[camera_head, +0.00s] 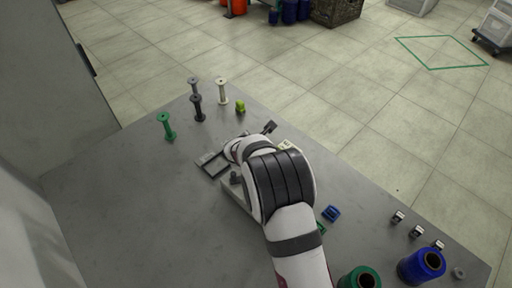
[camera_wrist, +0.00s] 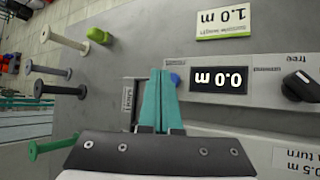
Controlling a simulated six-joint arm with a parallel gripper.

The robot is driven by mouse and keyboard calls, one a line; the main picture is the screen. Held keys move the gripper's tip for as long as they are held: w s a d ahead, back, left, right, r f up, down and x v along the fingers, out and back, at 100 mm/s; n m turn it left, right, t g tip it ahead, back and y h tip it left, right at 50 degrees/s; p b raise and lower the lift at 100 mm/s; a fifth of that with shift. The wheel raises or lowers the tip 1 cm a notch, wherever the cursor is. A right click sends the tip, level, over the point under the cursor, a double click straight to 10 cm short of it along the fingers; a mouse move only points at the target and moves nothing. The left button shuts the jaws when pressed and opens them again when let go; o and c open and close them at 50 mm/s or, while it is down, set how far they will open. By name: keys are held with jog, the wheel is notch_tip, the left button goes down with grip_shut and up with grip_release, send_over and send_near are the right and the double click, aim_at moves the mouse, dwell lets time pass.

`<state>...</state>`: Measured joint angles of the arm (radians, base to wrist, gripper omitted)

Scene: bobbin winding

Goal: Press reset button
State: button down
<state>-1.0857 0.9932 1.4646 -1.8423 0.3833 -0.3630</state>
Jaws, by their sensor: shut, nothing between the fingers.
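In the head view my arm hides the fingers, the button and much of the winder (camera_head: 234,196).
A black knob (camera_wrist: 300,86) is on the panel's right. A 1.0 m card (camera_wrist: 223,22) lies beyond the panel. Thread spools (camera_head: 421,266) are at front right. The table's left side is clear.

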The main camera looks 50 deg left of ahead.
jog(key=shift+r, duration=0.2)
jog(key=shift+r, duration=2.45)
jog(key=w+d+r+m+h, duration=0.25)
jog(key=d+r+m, duration=0.2)
jog(key=d, duration=0.45)
jog(key=w+d+r+m+h, duration=0.25)
jog(key=d+m, duration=0.35)
jog(key=d, duration=0.4)
jog(key=w+d+r+m+h, duration=0.1)
jog(key=w+d+r+m, duration=0.3)
jog(key=d, duration=0.5)
jog(key=s+d+r+m+g+h, duration=0.2)
jog(key=s+d+m+g, duration=0.3)
jog(key=s+d+m, duration=1.3)
jog(key=s+d+m+g+y, duration=0.1)
jog(key=s+m+y, duration=0.3)
jog(key=s, duration=0.9)
jog(key=f+m+g, duration=0.1)
jog(key=m, duration=0.2)
jog(key=shift+d+g, duration=0.15)
jog(key=shift+g, duration=0.15)
